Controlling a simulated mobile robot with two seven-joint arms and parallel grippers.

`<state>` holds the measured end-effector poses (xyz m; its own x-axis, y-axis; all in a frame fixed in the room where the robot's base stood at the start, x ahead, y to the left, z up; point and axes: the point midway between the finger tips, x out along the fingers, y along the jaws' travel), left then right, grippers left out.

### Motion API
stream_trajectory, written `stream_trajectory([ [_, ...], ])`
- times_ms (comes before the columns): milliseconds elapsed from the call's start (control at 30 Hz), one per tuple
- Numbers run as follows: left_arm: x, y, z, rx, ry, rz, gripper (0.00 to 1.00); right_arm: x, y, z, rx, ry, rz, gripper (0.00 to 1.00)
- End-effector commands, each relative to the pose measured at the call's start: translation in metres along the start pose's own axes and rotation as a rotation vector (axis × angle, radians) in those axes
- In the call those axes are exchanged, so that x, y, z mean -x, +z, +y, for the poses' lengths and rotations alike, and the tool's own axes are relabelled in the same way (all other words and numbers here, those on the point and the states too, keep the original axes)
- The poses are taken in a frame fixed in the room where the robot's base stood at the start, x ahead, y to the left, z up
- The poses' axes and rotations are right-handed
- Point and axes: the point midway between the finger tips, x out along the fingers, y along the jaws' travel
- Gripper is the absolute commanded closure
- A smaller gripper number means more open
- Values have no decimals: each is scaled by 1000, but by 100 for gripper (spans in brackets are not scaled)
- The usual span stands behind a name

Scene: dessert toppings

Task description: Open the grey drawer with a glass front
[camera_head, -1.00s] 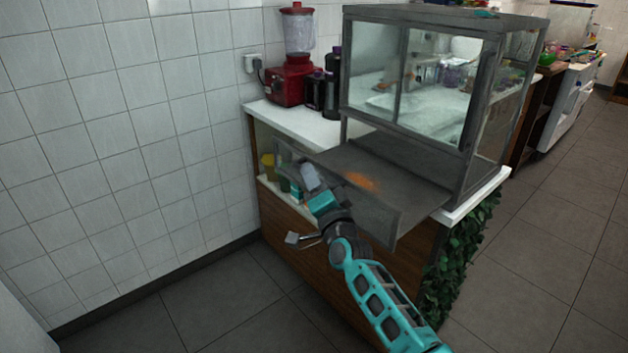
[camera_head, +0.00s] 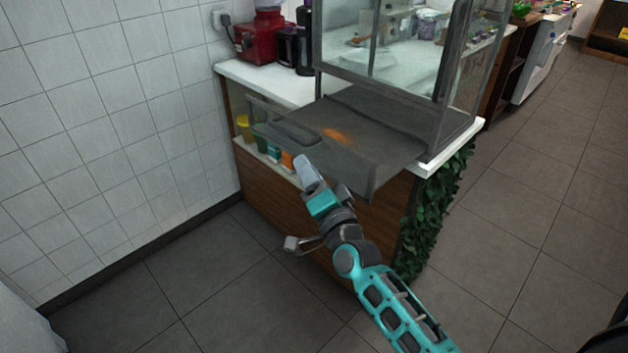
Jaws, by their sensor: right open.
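The grey drawer (camera_head: 388,142) is pulled out from under the glass display case (camera_head: 385,45). Its front panel (camera_head: 345,172) stands out past the counter's edge, and an orange patch shows on the grey surface inside. My right gripper (camera_head: 306,168) is open and empty, just in front of the drawer's front panel in the picture. Whether a fingertip touches the panel I cannot tell. My left gripper is not in view.
The white-topped counter (camera_head: 240,73) carries a red blender (camera_head: 257,40) and dark bottles at the back left. Small containers (camera_head: 244,127) stand on a shelf below. Leaves (camera_head: 435,215) cover the counter's right side. The tiled floor (camera_head: 215,285) in front is free.

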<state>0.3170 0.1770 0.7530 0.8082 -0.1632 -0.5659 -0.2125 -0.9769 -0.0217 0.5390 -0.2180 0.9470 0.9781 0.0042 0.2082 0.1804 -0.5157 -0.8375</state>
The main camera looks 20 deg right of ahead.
Motion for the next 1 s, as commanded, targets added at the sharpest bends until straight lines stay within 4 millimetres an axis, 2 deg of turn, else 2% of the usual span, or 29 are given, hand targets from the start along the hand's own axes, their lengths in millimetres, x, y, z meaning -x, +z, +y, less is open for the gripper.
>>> stream_trajectory([
  [100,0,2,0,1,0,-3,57,15,1,1,0,1,-2,60],
  [233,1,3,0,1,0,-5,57,22,0,0,0,0,0,60],
  [800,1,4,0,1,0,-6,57,26,3,2,15,6,-13,60],
  [867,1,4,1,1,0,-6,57,35,11,7,63,23,-48,60],
  [967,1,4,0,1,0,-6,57,68,38,26,228,77,-175,60],
  [1000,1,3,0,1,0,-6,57,87,51,35,316,102,-245,60],
])
